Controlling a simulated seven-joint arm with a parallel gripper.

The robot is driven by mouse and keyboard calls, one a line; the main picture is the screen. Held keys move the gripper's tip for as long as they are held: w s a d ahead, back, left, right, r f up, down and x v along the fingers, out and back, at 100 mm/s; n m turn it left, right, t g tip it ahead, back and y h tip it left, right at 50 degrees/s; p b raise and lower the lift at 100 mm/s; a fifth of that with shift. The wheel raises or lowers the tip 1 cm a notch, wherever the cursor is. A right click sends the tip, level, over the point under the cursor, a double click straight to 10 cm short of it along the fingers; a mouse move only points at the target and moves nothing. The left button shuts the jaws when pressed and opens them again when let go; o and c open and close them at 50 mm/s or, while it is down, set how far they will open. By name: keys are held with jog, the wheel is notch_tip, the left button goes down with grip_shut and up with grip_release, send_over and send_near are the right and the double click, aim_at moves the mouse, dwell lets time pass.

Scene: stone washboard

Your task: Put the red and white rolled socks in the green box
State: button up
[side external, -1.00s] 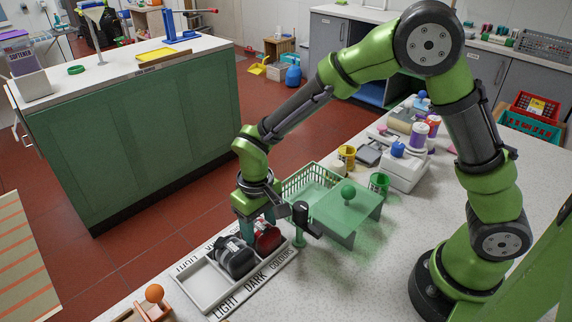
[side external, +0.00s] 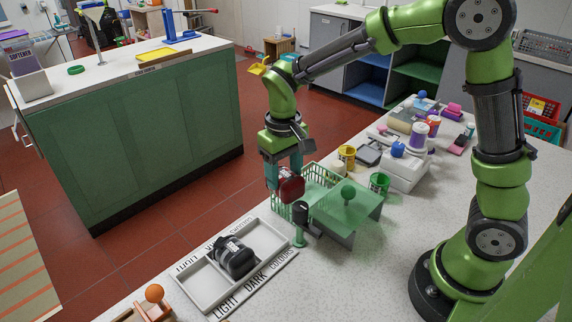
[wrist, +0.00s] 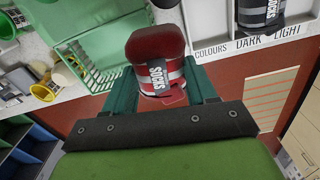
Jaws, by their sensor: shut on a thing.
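The red and white rolled socks (side external: 290,184) have a paper band reading "SOCKS", clear in the wrist view (wrist: 155,62). My gripper (side external: 283,172) is shut on them and holds them in the air, just left of and above the green box. The green box (side external: 313,178) is an open basket with slatted walls on the counter. In the wrist view the green basket (wrist: 92,50) is left of the socks. Its far inside is partly hidden by a green raised platform in the side view.
A white sorting tray (side external: 208,285) labelled light, dark and colours holds a dark rolled pair (side external: 234,257) in its middle compartment. A green platform with a round knob (side external: 348,193) and a dark-headed post (side external: 300,215) stand close beside the basket. Yellow (side external: 347,156) and green cups (side external: 379,183) are behind.

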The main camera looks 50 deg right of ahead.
jog(key=shift+n, duration=0.7)
jog(key=shift+s+d+f, duration=0.1)
jog(key=shift+d+f, duration=0.7)
jog(key=shift+f, duration=0.55)
jog(key=shift+s+d+f, duration=0.1)
jog(key=shift+d+f, duration=0.7)
jog(key=shift+f, duration=0.55)
jog(key=shift+s+d+f, duration=0.1)
jog(key=shift+d+f, duration=0.7)
jog(key=shift+f, duration=0.55)
jog(key=o, duration=1.1)
jog(key=shift+o, duration=0.2)
jog(key=shift+a, duration=0.15)
